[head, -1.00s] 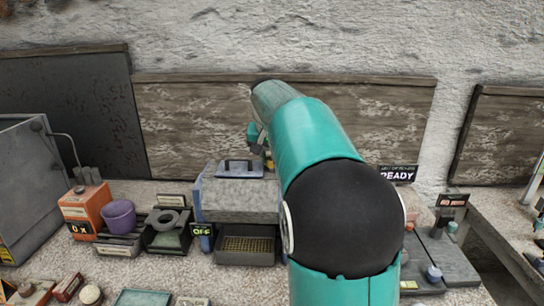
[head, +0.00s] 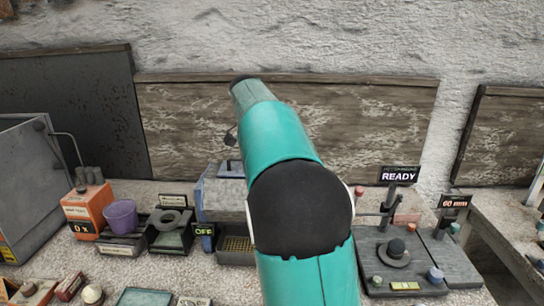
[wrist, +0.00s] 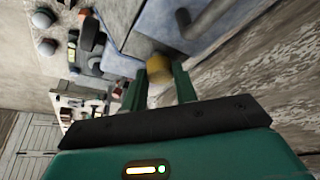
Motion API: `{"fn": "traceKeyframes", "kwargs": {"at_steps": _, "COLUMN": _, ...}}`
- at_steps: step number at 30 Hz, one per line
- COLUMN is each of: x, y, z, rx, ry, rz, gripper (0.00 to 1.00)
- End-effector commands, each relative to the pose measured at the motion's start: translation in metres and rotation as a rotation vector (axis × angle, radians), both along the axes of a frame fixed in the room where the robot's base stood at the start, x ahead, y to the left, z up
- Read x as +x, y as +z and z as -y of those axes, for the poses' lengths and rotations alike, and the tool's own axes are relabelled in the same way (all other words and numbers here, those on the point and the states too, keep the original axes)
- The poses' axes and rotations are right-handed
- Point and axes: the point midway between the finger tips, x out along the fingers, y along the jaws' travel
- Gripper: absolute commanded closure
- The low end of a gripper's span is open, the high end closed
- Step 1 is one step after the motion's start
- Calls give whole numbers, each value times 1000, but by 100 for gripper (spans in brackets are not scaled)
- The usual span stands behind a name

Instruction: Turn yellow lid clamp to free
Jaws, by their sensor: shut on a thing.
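The yellow lid clamp (wrist: 159,69) shows in the wrist view as a short yellow piece at the edge of a grey-blue box. My gripper (wrist: 162,78) has its two green fingers on either side of it, shut on it. The box (wrist: 215,25) fills the top of the wrist view, with a dark handle (wrist: 187,24) on its lid. In the head view the box (head: 222,200) is partly hidden behind my teal arm. The clamp and my fingertips are hidden there. I cannot tell the clamp's exact angle.
Left of the box stand a purple cup (head: 121,216), an orange box (head: 87,208) and a dark tray with a ring (head: 171,220). An OFF sign (head: 204,231) is at its front. At right are a READY sign (head: 399,175) and a grey panel with knobs (head: 405,265).

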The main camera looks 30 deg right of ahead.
Motion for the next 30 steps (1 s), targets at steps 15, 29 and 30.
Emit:
{"fn": "traceKeyframes", "kwargs": {"at_steps": 15, "x": 0, "y": -1, "z": 0, "rx": 2, "ry": -23, "rz": -4, "gripper": 94}}
{"fn": "traceKeyframes", "kwargs": {"at_steps": 29, "x": 0, "y": 2, "z": -1, "rx": 1, "ry": -21, "rz": -1, "gripper": 50}}
{"fn": "traceKeyframes", "kwargs": {"at_steps": 30, "x": 0, "y": 5, "z": -2, "rx": 0, "ry": -21, "rz": 0, "gripper": 50}}
